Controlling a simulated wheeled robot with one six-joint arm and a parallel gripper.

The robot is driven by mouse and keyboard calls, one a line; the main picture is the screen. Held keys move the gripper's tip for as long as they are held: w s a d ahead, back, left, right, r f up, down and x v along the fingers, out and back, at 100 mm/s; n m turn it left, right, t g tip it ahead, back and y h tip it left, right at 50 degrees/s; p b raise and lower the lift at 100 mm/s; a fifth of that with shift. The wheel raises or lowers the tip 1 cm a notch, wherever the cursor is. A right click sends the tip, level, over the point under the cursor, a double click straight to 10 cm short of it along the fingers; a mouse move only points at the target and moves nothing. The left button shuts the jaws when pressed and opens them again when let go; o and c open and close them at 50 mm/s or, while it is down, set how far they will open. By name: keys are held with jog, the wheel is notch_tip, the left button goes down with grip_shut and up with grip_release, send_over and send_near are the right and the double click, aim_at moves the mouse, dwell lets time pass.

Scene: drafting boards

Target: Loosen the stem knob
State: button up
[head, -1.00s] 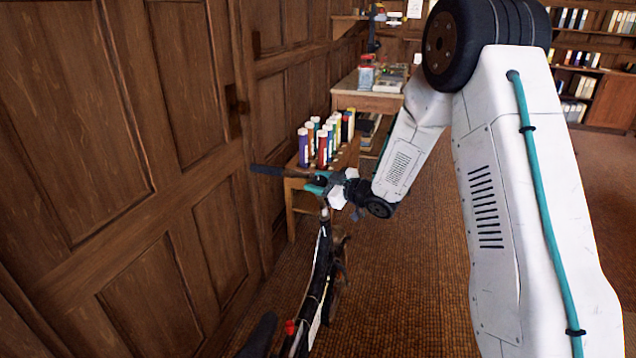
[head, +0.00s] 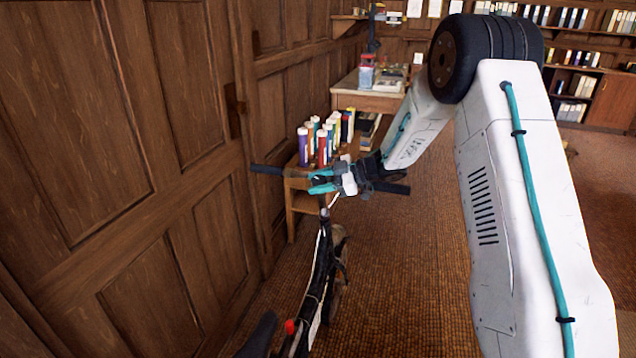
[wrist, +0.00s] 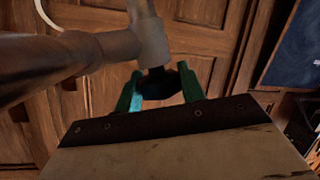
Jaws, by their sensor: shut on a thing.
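A dark bicycle (head: 322,268) stands on the carpet beside the panelled wall. Its handlebar grips stick out left (head: 266,169) and right (head: 392,188). My gripper (head: 321,182), with teal fingers, is at the handlebar clamp on top of the stem. In the wrist view, a black knob (wrist: 158,85) sits between the two teal fingers, one on each side, and my gripper is shut on it. The knob joins a grey clamp (wrist: 150,42) on a thick bar (wrist: 40,65). In the head view the knob is too small and covered to make out.
The wooden wall (head: 150,200) runs close along the left of the bicycle. A low wooden stand (head: 300,190) with several coloured tubes is just behind the handlebar. A worktable (head: 370,100) and bookshelves stand farther back. Carpet (head: 410,290) is clear right of the bicycle.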

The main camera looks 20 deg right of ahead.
aim_at(318, 179)
jog(key=shift+w+r, duration=0.1)
jog(key=shift+r, duration=0.05)
jog(key=o, duration=1)
jog(key=shift+c, duration=0.2)
jog(key=shift+r, duration=0.45)
jog(key=r, duration=0.3)
jog(key=shift+s, duration=0.2)
jog(key=s, duration=1.5)
jog(key=shift+s+r, duration=0.3)
jog(key=shift+r, duration=0.15)
